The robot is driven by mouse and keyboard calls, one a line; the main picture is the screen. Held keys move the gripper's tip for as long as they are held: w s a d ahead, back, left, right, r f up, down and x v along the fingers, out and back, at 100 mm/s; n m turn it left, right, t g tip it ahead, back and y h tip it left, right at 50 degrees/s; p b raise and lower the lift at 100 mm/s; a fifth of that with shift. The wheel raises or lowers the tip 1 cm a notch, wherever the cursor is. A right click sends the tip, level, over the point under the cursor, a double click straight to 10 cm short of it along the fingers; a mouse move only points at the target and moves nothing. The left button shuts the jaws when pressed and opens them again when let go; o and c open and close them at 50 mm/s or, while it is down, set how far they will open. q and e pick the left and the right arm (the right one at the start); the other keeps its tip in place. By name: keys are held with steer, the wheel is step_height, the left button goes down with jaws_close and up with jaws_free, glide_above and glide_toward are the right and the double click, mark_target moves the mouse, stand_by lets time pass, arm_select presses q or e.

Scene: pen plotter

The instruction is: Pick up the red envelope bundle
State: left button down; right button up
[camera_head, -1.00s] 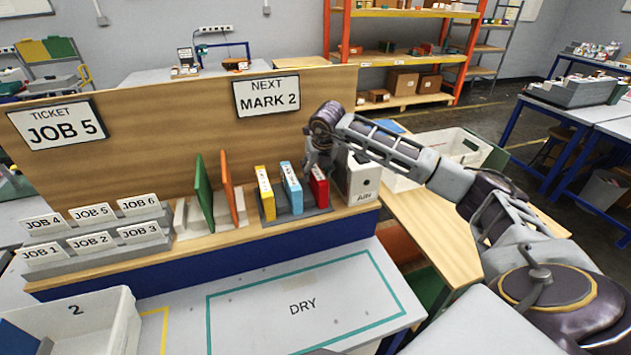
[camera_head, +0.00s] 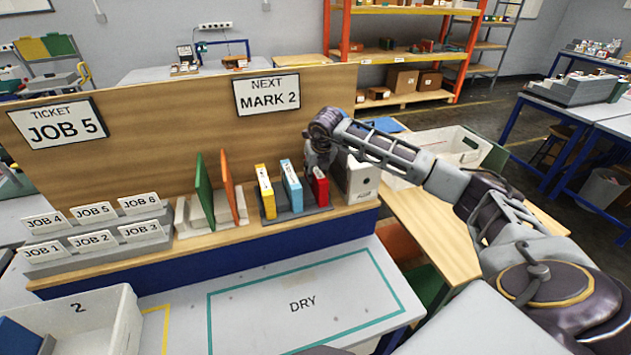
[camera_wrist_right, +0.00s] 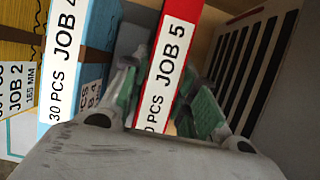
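The red envelope bundle (camera_head: 321,190) stands upright in a grey slotted rack (camera_head: 296,216), at the right end of a row with a yellow bundle (camera_head: 266,192) and a blue bundle (camera_head: 292,187). In the right wrist view the red bundle (camera_wrist_right: 180,45) carries a white label reading "30 PCS JOB 5". My right gripper (camera_head: 319,160) is over its top. In the wrist view the green-padded fingers of the right gripper (camera_wrist_right: 165,100) stand on either side of it, with gaps visible, so it looks open around the bundle. My left gripper is not in view.
A white box file (camera_head: 362,180) stands close right of the red bundle. Green (camera_head: 203,190) and orange (camera_head: 228,185) boards stand to the left. A wooden back panel (camera_head: 180,120) rises behind. The "DRY" area (camera_head: 330,285) in front is clear.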

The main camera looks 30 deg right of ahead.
jaws_close()
steer(key=shift+r, duration=0.15)
